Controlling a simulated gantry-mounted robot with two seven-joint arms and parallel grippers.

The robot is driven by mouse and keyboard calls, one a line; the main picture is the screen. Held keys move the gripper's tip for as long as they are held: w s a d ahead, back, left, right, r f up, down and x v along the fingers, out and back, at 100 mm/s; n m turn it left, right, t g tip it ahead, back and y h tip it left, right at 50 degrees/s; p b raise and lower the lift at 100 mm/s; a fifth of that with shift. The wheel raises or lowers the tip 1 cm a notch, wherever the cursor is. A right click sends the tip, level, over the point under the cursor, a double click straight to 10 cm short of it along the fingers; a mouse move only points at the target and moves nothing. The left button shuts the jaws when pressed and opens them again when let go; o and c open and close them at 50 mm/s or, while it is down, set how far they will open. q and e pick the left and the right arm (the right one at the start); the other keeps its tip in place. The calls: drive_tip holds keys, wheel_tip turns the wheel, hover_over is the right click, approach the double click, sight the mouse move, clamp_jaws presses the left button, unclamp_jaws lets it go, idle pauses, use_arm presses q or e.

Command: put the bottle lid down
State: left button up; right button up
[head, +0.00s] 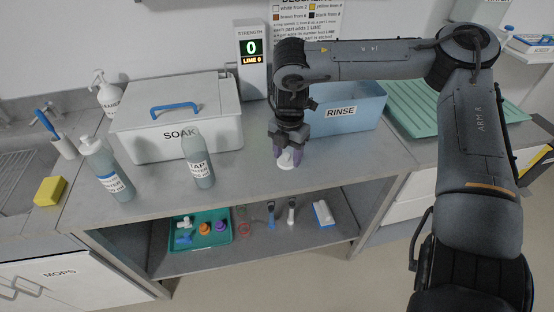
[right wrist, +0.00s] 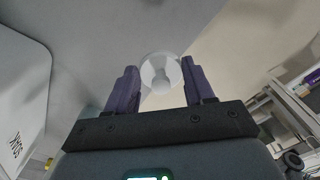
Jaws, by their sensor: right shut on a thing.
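My right gripper (head: 288,152) is shut on a small white bottle lid (head: 288,160). It holds the lid low over the grey counter (head: 250,180), near the front edge, in front of the blue RINSE bin. I cannot tell whether the lid touches the counter. In the right wrist view the whitish round lid (right wrist: 161,73) sits between the two purple fingers (right wrist: 158,88). A clear bottle labelled TAP (head: 200,165) stands upright to the left. My left gripper is not in view.
The white SOAK box (head: 220,110), the RINSE bin (head: 360,110) and a green drainer (head: 480,105) stand along the counter. A teal tray (head: 222,238) with small parts lies on the lower shelf.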

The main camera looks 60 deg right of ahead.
hover_over(277, 167)
wheel_tip(277, 167, down, 3)
drive_tip(key=shift+f, duration=0.1)
drive_tip(key=shift+f+p, duration=0.55)
drive_tip(key=shift+f, duration=1.4)
drive_tip(key=shift+f, duration=0.15)
drive_tip(key=shift+f+b, duration=0.1)
drive_tip(key=shift+b, duration=0.2)
drive_tip(key=o, duration=1)
